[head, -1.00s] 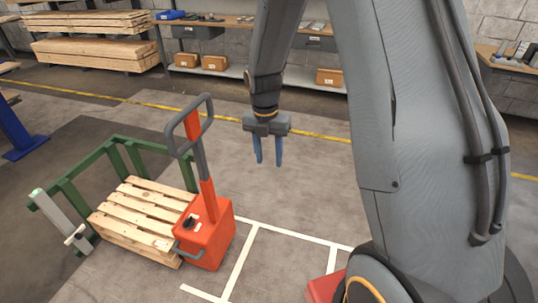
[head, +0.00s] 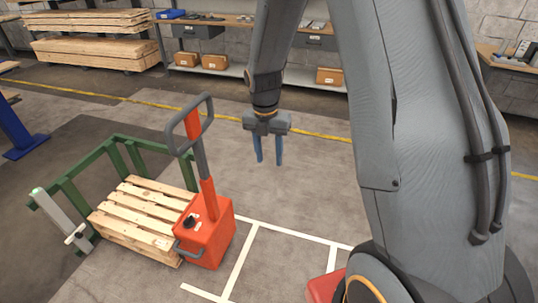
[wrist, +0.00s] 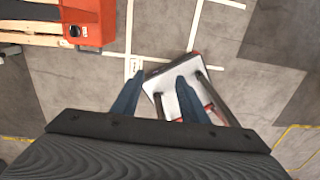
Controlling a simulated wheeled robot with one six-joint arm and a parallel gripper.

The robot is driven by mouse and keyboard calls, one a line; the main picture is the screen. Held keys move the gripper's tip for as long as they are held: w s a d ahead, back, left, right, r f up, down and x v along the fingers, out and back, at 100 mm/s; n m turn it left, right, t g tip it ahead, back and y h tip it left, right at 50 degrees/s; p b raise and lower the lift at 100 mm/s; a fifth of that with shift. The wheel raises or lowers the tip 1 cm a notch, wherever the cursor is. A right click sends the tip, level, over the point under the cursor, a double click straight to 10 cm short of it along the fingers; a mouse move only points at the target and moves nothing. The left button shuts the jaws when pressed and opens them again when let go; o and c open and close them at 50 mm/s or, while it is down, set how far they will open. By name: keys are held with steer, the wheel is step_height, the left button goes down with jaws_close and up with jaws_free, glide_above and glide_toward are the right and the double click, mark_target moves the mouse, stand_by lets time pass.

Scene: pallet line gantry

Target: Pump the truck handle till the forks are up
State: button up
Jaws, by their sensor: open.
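The orange-red pallet truck (head: 208,240) stands at the left of centre in the head view. Its handle (head: 192,128) is a grey loop on a red and grey shaft, standing up and tilted slightly left. A wooden pallet (head: 145,220) sits right behind the truck's body; the forks are hidden, so their height cannot be told. My gripper (head: 268,150) hangs to the right of the handle, fingers pointing down, open and empty. In the wrist view my blue fingers (wrist: 160,97) are spread, and the red truck body (wrist: 92,20) shows at the upper left.
A green rail frame (head: 70,190) surrounds the pallet's far and left sides. White floor lines (head: 240,262) mark the bare floor right of the truck. Shelves with brown boxes (head: 215,62) and timber stacks (head: 95,55) stand at the back.

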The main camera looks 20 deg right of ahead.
steer(key=shift+r, duration=0.1)
step_height(320, 180, up, 8)
steer(key=b, duration=0.2)
steer(key=shift+w+a+f, duration=0.15)
steer(key=shift+a+f, duration=0.05)
steer(key=shift+c, duration=0.2)
